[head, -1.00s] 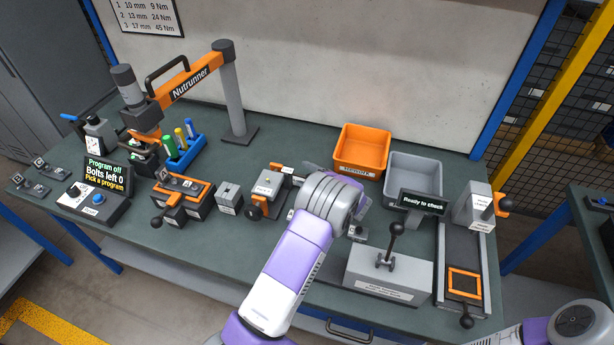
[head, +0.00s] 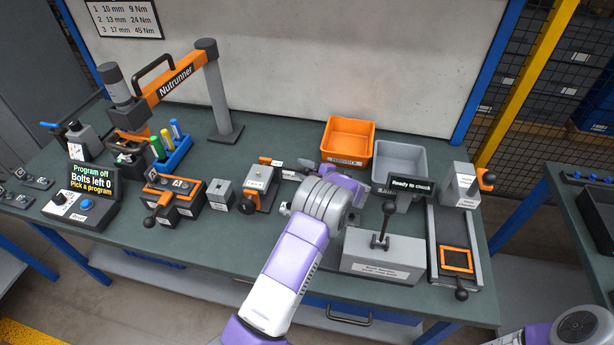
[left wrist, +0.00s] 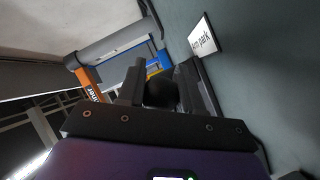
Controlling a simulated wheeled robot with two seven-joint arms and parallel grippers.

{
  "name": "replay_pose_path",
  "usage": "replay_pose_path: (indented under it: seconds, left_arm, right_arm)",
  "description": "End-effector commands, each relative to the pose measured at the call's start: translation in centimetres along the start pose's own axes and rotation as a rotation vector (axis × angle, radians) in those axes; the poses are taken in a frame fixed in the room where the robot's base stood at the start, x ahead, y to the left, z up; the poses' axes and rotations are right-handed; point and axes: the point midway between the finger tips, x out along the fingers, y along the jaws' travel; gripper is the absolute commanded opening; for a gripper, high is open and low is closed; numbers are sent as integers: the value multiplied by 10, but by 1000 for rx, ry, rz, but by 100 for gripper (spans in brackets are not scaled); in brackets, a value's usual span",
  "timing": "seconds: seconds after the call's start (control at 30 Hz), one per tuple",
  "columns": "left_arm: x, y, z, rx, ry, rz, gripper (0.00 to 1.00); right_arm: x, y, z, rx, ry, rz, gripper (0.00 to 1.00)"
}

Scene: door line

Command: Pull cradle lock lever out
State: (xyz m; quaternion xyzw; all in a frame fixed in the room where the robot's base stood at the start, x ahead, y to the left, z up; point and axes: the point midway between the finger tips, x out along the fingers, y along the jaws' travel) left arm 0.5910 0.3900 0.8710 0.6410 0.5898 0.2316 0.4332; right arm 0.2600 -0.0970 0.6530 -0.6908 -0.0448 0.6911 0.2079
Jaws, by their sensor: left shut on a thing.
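My left gripper (head: 306,168) reaches in from the front, its jaws pointing left, just right of the grey-topped fixture (head: 258,178) with an orange handle. It is shut. In the left wrist view, a dark rounded knob (left wrist: 161,91) sits between the jaws; it appears to be the end of the cradle lock lever. The lever's shaft and mounting are hidden by my gripper and wrist. A white label ending in "park" (left wrist: 203,38) lies beside the jaws. My right gripper is out of view.
The nutrunner (head: 175,85) stands at the back left with a blue tool tray (head: 178,160). An orange bin (head: 345,140) and a grey bin (head: 399,160) are behind my wrist. A grey box with a black lever (head: 383,255) and a slide track (head: 450,240) are to the right.

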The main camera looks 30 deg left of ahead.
Motion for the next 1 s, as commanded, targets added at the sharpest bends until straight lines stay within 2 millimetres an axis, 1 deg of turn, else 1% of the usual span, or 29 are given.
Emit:
replay_pose_path:
  seconds: [0.33, 0.37, 0.5, 0.53, 0.83, 0.93, 1.0]
  left_arm:
    - [0, 1, 0, -3, 8, -8, 0]
    - [-1, 1, 1, -3, 7, -7, 36]
    - [0, 1, 1, -2, 7, -7, 58]
    - [0, 1, 1, -2, 7, -7, 61]
    - [0, 2, -1, -3, 9, -8, 61]
    - [-2, 10, -6, -4, 9, -7, 61]
    - [-4, 20, -12, -5, 8, -7, 61]
  right_arm:
    - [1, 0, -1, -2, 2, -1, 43]
    - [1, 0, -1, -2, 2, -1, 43]
    - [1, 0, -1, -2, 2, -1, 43]
    - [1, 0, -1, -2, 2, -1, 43]
    - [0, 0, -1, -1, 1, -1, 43]
    - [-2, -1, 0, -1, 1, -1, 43]
    - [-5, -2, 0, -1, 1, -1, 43]
